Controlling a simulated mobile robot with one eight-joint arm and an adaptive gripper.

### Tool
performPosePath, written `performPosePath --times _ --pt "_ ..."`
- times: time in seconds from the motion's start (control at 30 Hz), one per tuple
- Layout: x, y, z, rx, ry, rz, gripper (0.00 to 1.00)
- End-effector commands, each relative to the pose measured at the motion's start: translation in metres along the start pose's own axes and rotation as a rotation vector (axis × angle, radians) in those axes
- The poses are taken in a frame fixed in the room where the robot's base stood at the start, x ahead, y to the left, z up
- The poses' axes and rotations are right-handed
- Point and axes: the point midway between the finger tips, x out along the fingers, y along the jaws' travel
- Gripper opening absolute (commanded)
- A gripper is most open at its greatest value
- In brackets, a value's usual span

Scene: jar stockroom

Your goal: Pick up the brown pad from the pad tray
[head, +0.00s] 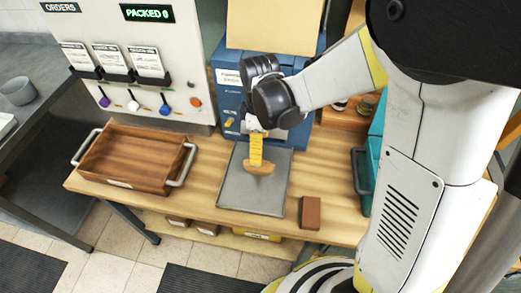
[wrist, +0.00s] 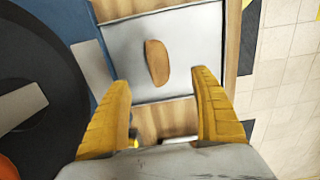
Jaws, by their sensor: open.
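The brown pad (head: 262,170) is a small light-brown oval piece on the grey pad tray (head: 240,200), with no other piece on that tray. In the wrist view the pad (wrist: 157,62) lies flat on the pale tray (wrist: 195,60), beyond my fingertips and in line with the gap between them. My gripper (head: 255,162) points down over the tray, and its yellow fingers cover part of the pad in the head view. In the wrist view my gripper (wrist: 161,77) is open with nothing between its fingers. The gap between fingers and pad is hard to judge.
A reddish-brown block (head: 309,212) lies on the wooden bench, right of the tray. An empty wooden crate (head: 130,160) with metal handles stands at left. A blue machine (head: 300,125) is behind the tray and a teal bin (head: 362,180) at right.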

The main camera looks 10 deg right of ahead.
Motion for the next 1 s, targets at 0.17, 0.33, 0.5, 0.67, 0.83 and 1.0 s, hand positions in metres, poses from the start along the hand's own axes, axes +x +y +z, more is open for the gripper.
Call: performPosePath --times 0.17,0.33,0.5,0.67,0.83,1.0 --pt "0.019 0.000 0.000 -0.002 -0.001 -0.001 0.74" --pt "0.048 0.000 -0.001 -0.001 0.000 -0.001 0.74" --pt "0.059 0.000 -0.001 -0.001 0.000 0.000 0.74" --pt "0.075 0.001 -0.004 0.000 0.000 0.000 0.74" --pt "0.103 0.003 -0.006 0.000 0.000 0.000 0.74" --pt "0.109 0.002 -0.006 0.000 0.000 0.000 0.74"
